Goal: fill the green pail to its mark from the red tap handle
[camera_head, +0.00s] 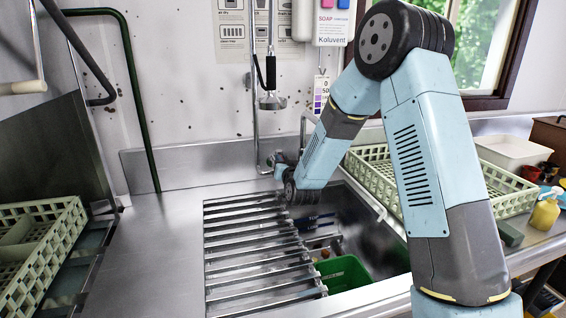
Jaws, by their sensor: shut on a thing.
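The green pail (345,272) stands low in the sink basin at the front, beside the slatted rack. Its inside is mostly dark; I cannot make out its mark or any water level. My gripper (279,162) is at the back wall of the sink, at the foot of the tap pipe (257,130). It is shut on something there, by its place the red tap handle. No red of the handle shows, as my wrist and gripper cover that spot. The pail is apart from my gripper, nearer the front.
A slatted metal rack (250,255) covers the sink's left part. A spray head (272,102) hangs above. Pale green crates stand at left (40,250) and behind my arm at right (490,190). A yellow bottle (545,212) stands far right. The left counter (150,250) is clear.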

